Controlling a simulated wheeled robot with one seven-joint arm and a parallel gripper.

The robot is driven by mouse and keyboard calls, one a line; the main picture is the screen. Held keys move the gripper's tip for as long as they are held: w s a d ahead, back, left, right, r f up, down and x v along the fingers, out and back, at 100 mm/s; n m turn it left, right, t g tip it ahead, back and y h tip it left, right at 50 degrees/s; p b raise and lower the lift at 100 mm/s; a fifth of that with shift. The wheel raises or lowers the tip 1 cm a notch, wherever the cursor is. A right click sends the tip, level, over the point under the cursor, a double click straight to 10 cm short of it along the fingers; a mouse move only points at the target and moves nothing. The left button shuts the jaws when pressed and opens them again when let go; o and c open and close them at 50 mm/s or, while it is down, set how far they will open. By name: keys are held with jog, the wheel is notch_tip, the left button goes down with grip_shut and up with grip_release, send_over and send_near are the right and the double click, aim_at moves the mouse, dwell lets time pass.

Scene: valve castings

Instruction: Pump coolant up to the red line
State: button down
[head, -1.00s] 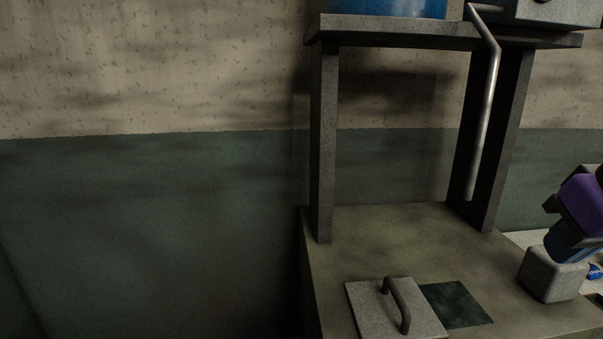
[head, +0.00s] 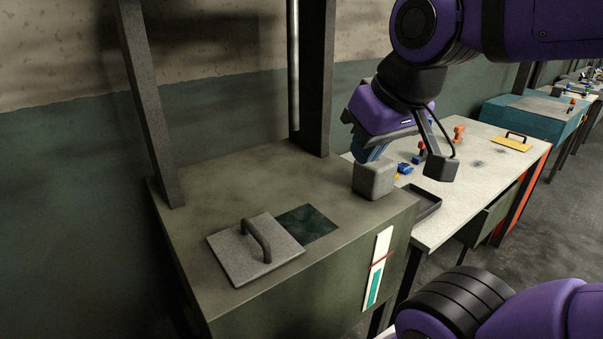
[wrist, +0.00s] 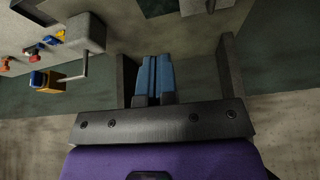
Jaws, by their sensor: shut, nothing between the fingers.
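The olive coolant tank (head: 200,235) stands left of centre in the head view. Its front has an upright white gauge (head: 384,245) with a red line (head: 380,261) and a green column (head: 373,288) whose top is a little below that line. A grey block (head: 374,180) sits on the tank's right corner; it also shows in the wrist view (wrist: 86,33), where a thin bent rod leads from it to a yellow-orange grip (wrist: 46,82). My gripper (head: 372,153) is shut and empty, just above or behind the block; contact cannot be told. Its blue fingers (wrist: 153,75) are together in the wrist view.
A square lid (head: 232,256) with a handle lies beside a dark square opening (head: 307,224) on the tank top. Dark posts and a metal pipe (head: 293,70) rise at the back. A pale workbench (head: 470,190) with small coloured parts stands right; open floor lies beyond it.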

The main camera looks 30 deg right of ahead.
jog(key=w+d+r+m+g+h, duration=0.1)
jog(key=w+d+r+m, duration=0.4)
jog(key=r, duration=1)
jog(key=w+d+r+m+g+h, duration=0.2)
jog(key=w+d+r+m, duration=0.4)
jog(key=d+r, duration=0.5)
jog(key=w+d+r+m+g+h, duration=0.1)
jog(key=w+d+r+m+h, duration=0.2)
jog(key=r, duration=1.6)
jog(key=shift+w+d+m+g+h, duration=0.35)
jog(key=shift+w+d+m, duration=1.15)
jog(key=shift+w+d, duration=1.15)
jog(key=shift+s+d, duration=0.4)
jog(key=shift+s, duration=0.05)
